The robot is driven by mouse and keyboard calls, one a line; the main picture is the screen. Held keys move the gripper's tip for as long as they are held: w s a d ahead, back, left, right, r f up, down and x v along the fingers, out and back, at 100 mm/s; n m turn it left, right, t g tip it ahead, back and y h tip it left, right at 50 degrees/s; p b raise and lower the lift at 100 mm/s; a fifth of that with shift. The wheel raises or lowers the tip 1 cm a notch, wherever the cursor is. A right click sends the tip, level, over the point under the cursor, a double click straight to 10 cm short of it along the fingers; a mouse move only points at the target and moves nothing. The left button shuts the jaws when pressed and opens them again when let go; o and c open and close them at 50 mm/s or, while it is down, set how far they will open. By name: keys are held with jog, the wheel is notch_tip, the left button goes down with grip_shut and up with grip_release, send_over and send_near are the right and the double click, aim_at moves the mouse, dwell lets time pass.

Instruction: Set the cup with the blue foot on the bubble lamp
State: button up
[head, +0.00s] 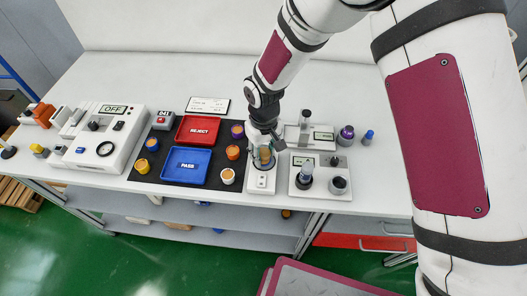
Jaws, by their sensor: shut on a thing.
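My gripper (264,148) points down near the middle of the bench, shut on a small cup (265,156) with an amber-tan body. The fingers hide much of the cup, and I cannot make out its foot colour. The cup is low over a narrow white unit (262,184), which looks like the bubble lamp. A dark ring shows around the cup's lower part. I cannot tell whether the cup touches the unit.
A dark mat left of my gripper holds a red REJECT tray (198,130), a blue PASS tray (186,165) and several small cups, including an orange one (233,152) and a white-sided one (227,176). A white instrument (319,179) stands close on the right.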

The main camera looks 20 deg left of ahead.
aim_at(264, 151)
jog(key=o, duration=1.1)
jog(key=shift+f, duration=0.15)
notch_tip(264, 151, up, 12)
jog(key=b, duration=0.2)
jog(key=shift+r, duration=0.2)
